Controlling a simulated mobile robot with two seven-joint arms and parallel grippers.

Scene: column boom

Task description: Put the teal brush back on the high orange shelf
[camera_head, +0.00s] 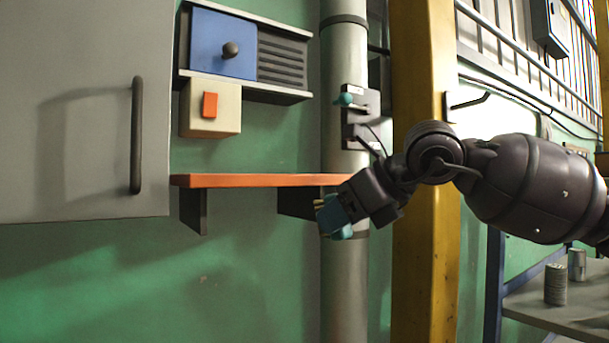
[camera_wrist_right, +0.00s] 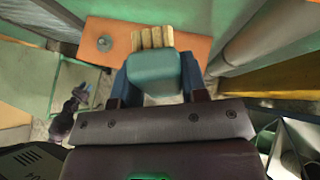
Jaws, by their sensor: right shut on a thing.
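My right gripper (camera_head: 333,216) is shut on the teal brush (camera_head: 331,220), in front of the right end of the orange shelf (camera_head: 250,181). In the right wrist view the brush's teal block (camera_wrist_right: 152,73) sits between the two blue-grey fingers, with pale bristles pointing away from the gripper. An orange surface (camera_wrist_right: 125,25), which looks like the shelf, lies behind the brush there. I cannot tell whether the brush touches it. A small dark shape with a bluish tip (camera_wrist_right: 76,107) at lower left looks like my left gripper; its jaws are too small to read.
A grey cabinet door (camera_head: 75,110) with a dark handle is left of the shelf. A blue panel with a knob (camera_head: 223,43) and a cream box with an orange button (camera_head: 210,106) sit above it. A grey pipe (camera_head: 344,290) and yellow post (camera_head: 425,270) stand at right.

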